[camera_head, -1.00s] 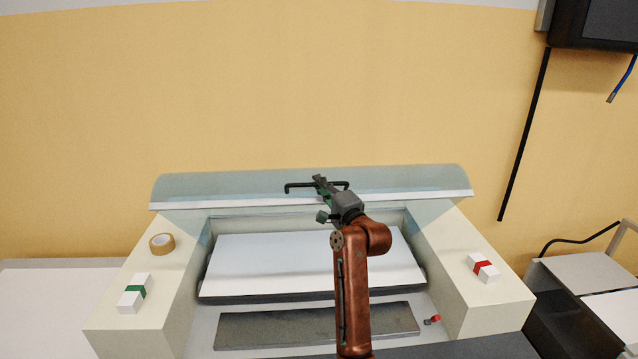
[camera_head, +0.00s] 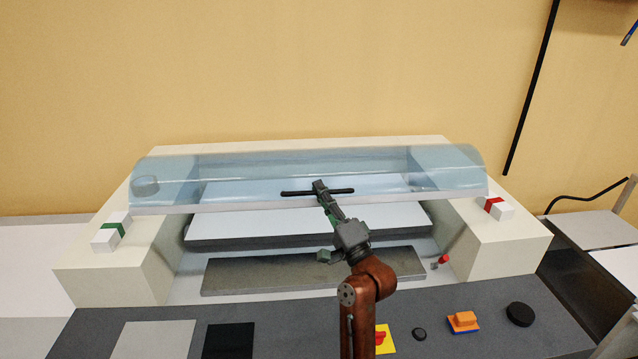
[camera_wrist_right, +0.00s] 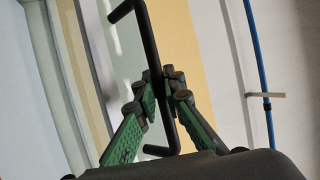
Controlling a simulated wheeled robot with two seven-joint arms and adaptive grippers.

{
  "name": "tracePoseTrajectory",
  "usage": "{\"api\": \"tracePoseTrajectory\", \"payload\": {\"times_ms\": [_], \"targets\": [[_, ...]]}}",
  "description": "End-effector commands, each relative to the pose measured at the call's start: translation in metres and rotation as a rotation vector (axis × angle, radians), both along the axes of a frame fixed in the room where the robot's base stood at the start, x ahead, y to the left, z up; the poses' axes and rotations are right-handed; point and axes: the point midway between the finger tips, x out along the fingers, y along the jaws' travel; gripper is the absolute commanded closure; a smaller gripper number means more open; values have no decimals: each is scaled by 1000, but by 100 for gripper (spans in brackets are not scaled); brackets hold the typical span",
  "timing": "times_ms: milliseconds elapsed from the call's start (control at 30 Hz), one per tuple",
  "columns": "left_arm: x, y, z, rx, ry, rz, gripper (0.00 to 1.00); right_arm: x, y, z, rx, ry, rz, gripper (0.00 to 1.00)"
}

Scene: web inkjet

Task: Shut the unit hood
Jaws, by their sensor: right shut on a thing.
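The unit hood (camera_head: 240,168) is a clear bluish curved cover with a pale front edge. It is partly lowered over the white machine, and its front edge stands above the white slab inside. A black bar handle (camera_head: 295,193) is on the front of the hood. My right gripper (camera_head: 320,188) is shut on the middle of this handle. In the right wrist view the green-padded fingers of the gripper (camera_wrist_right: 164,92) close around the black handle (camera_wrist_right: 143,35). My left gripper is not in view.
A white box with a green band (camera_head: 103,240) sits on the left shoulder, one with a red band (camera_head: 503,210) on the right. The dark front ledge (camera_head: 270,325) holds several small items, including a black puck (camera_head: 520,314).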

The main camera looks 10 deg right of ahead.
Motion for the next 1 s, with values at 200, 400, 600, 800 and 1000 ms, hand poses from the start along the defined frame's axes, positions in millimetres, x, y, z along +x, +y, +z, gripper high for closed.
{"api": "tracePoseTrajectory", "payload": {"times_ms": [200,400,600,800,1000], "targets": [[-9,0,-54,0,16,0,60,-15,0,-68,-5,-74,1,100],[-16,0,-81,0,26,0,60,-25,1,-106,-4,-99,-1,100],[-20,0,-98,0,34,0,60,-30,1,-135,-5,-99,0,100],[-23,0,-107,0,38,0,60,-33,1,-151,-3,-99,1,100],[-24,0,-109,0,39,0,60,-34,1,-155,-4,-101,1,100]]}}
